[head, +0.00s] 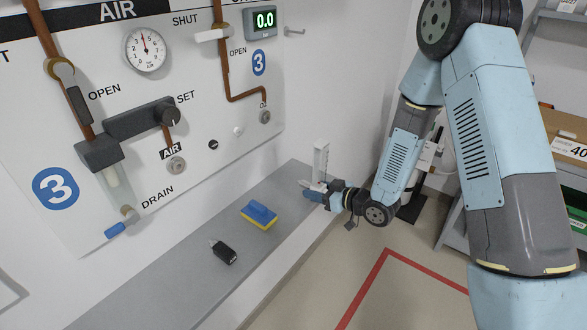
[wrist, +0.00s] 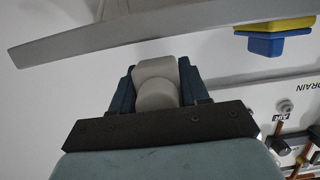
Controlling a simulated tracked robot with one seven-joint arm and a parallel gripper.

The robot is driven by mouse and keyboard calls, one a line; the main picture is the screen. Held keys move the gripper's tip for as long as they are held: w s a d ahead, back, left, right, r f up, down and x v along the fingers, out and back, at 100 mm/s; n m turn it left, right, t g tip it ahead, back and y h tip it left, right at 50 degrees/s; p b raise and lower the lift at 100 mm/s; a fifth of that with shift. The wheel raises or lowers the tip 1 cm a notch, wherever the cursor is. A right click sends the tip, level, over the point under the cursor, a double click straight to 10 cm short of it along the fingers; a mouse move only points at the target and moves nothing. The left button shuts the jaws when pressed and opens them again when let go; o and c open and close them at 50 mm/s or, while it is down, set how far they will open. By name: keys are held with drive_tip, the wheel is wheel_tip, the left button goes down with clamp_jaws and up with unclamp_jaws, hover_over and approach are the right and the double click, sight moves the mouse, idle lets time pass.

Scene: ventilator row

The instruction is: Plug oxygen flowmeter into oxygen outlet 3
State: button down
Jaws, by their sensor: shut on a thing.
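The oxygen flowmeter (head: 321,158), a pale upright scaled tube on a light grey body, is at my gripper (head: 316,190), near the far right end of the shelf. In the wrist view, my gripper (wrist: 156,88) has its dark blue fingers shut on a light grey rounded body (wrist: 155,70); the tube is not clear there.
The grey shelf (head: 165,285) runs below the panel. A blue-and-yellow sponge (head: 259,215) and a small black device (head: 223,252) lie on it. The AIR outlet (head: 177,165) and a valve with a blue drain handle (head: 118,227) are further left. Storage racks (head: 565,150) stand at right.

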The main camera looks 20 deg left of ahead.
drive_tip(key=shift+f+v, duration=0.2)
drive_tip(key=shift+v, duration=0.55)
drive_tip(key=shift+f+v, duration=0.15)
drive_tip(key=shift+v, duration=0.6)
drive_tip(key=shift+f+v, duration=0.2)
drive_tip(key=shift+v, duration=0.5)
drive_tip(key=shift+d, duration=0.15)
